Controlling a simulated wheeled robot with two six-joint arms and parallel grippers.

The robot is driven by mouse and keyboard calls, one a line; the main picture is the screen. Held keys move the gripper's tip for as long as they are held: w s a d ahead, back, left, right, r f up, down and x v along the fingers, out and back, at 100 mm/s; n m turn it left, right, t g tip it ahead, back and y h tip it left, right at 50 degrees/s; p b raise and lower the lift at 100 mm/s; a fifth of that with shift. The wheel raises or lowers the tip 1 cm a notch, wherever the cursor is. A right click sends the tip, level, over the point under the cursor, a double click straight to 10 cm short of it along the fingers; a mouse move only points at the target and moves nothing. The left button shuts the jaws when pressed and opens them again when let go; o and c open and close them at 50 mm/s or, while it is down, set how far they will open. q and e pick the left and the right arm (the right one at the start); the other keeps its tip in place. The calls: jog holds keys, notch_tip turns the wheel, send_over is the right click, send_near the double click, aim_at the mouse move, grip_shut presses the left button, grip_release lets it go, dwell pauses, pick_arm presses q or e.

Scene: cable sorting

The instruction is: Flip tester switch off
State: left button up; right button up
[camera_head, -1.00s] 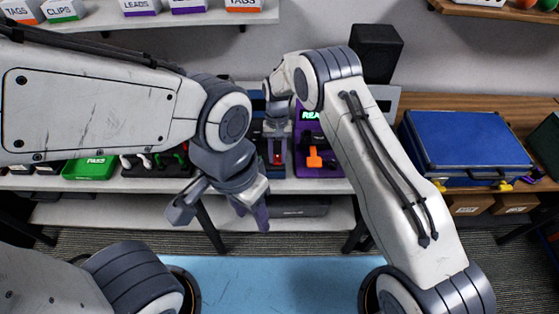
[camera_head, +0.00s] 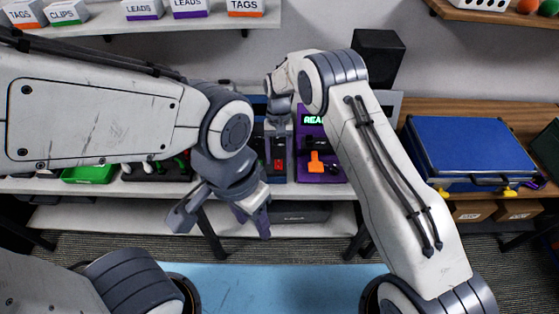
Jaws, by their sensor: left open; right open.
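A purple unit (camera_head: 322,176) with a green lit display (camera_head: 313,120) stands on the white bench, with an orange lever (camera_head: 316,162) on its front. The display text is partly hidden by my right arm. Left of it is a dark blue unit (camera_head: 278,179) with a red switch (camera_head: 279,163). I cannot tell the switch's position. My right gripper (camera_head: 278,142) is open, pointing down just above and in front of the red switch, with nothing visible between its fingers. My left gripper (camera_head: 222,222) is open and empty, lower left, in front of the bench edge.
A green bin (camera_head: 90,174) and a dark rack (camera_head: 157,172) of leads sit on the bench to the left. A blue case (camera_head: 468,145) stands on a wooden table at right. A black box (camera_head: 378,55) is behind my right arm. Labelled boxes line the upper shelf.

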aim_at(279, 160)
jog(key=b+v, duration=0.2)
jog(key=v, duration=0.6)
jog(key=shift+r, duration=0.35)
jog(key=s+a+r+n+t+b, duration=0.1)
jog(key=s+r+n, duration=0.1)
jog(key=s+r, duration=0.45)
jog(key=s+a+r+n+t, duration=0.15)
jog(key=s+r, duration=0.25)
jog(key=s, duration=0.6)
jog(key=s+d+n, duration=0.2)
jog(key=s+d, duration=0.2)
jog(key=s, duration=0.5)
jog(key=s+d+n+y, duration=0.1)
jog(key=s+d, duration=0.3)
jog(key=s, duration=0.5)
jog(key=shift+f+n, duration=0.45)
